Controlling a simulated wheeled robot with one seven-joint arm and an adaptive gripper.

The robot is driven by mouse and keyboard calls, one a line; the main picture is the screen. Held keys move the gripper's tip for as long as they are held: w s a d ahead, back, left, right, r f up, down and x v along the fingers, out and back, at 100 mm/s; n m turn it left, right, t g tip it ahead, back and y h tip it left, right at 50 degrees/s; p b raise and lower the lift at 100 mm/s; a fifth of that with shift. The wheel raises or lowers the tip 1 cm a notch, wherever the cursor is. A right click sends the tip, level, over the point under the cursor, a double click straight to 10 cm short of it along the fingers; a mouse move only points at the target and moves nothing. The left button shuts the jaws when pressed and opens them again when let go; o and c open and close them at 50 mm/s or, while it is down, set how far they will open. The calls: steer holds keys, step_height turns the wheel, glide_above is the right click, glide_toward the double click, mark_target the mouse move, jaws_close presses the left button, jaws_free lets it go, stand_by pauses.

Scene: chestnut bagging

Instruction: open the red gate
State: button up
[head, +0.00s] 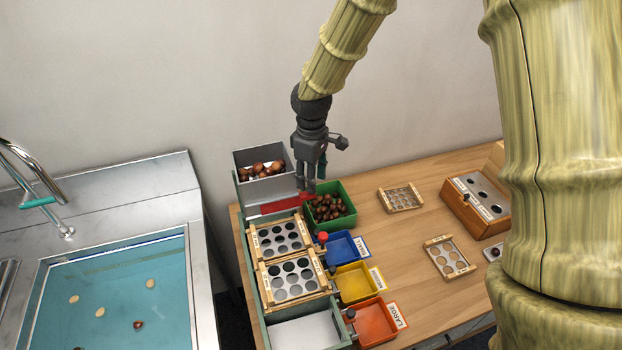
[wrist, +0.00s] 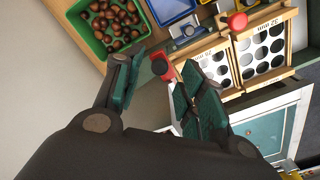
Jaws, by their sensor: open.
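The red gate (head: 280,205) is a flat red strip at the foot of the grey hopper (head: 245,158), above the upper sieve. Its right end reaches under my gripper (head: 311,188). The hopper holds several chestnuts behind the gate.
A green bin (head: 345,220) of chestnuts stands close to the right of my gripper. Blue (head: 342,247), yellow (head: 355,283) and orange (head: 377,322) trays line the sieve rack (head: 283,239). Another red knob (head: 322,237) is near the blue tray. A sink (head: 120,290) lies at left.

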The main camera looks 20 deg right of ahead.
steer(key=shift+f, duration=1.1)
jaws_close()
